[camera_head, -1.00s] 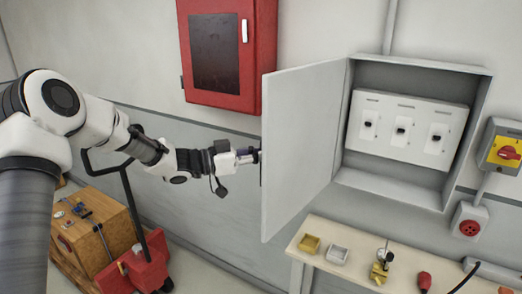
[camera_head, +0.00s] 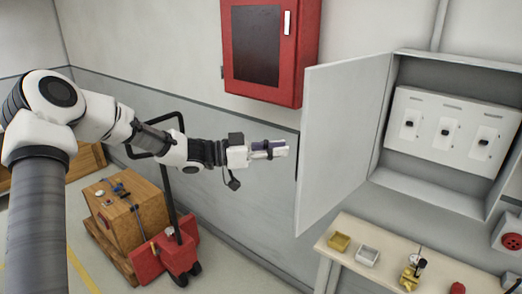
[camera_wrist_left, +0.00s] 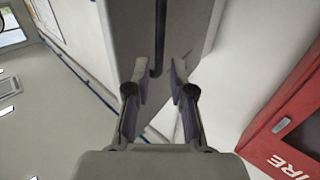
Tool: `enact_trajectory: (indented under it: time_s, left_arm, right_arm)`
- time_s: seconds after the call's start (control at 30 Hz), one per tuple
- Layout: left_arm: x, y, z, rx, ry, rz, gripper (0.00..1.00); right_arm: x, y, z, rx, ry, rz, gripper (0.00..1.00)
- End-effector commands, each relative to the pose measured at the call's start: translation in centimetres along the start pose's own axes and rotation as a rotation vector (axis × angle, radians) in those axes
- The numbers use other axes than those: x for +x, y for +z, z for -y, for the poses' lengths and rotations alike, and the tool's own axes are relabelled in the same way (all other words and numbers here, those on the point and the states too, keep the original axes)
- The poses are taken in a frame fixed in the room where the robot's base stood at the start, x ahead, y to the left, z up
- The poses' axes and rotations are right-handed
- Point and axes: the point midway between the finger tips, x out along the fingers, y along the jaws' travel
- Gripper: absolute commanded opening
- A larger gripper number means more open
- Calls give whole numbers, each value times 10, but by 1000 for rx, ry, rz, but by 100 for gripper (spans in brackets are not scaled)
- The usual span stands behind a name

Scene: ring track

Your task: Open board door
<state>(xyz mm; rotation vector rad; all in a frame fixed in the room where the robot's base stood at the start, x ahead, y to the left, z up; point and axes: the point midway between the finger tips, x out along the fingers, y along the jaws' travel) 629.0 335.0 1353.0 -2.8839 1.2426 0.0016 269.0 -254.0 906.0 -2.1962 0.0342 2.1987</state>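The grey board door (camera_head: 340,140) stands swung wide open from the electrical board (camera_head: 440,190), whose inside with white switch panels shows. My left gripper (camera_head: 284,149) is on the left of the door, by its outer face, with a small gap between the fingertips and the door. In the left wrist view the two fingers (camera_wrist_left: 161,82) are spread apart with nothing held between them. A dark bar handle (camera_wrist_left: 160,35) on the door (camera_wrist_left: 190,35) shows just beyond the fingertips. My right gripper is not in view.
A red fire cabinet (camera_head: 268,50) hangs on the wall behind my left gripper. A table (camera_head: 340,225) with small trays stands below the board. A wooden crate (camera_head: 130,215) and a red cart (camera_head: 165,255) stand on the floor below my left arm.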

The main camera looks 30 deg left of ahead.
Motion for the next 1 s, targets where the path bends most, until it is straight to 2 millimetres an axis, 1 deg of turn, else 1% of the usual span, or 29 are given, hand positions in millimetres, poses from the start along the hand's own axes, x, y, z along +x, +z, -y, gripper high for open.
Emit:
enact_trajectory:
  time_s: [0.03, 0.1, 0.2, 0.3, 0.4, 0.87, 0.93, 0.97, 1.0]
  left_arm:
    - [-14, -2, 1, -1, -4, -9, 23]
    - [-29, -1, 1, -2, -3, -9, 23]
    - [-46, -2, 1, -1, -1, -6, 23]
    - [-56, 0, 1, -1, -1, -2, 23]
    - [-59, 0, 0, 1, 0, -1, 23]
    - [-59, 1, 1, 0, 0, 1, 23]
    - [-59, 9, 1, -7, 0, 8, 23]
    - [-58, 17, 1, -15, 1, 17, 23]
    - [-57, 33, 0, -27, 4, 38, 23]
  right_arm:
    - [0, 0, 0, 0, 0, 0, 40]
    - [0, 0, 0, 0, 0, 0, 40]
    - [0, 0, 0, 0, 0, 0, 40]
    - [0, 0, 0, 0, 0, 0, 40]
    - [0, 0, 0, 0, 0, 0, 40]
    - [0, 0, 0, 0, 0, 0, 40]
    - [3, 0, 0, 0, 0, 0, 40]
    - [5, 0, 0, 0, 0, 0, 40]
    - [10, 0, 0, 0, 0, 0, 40]
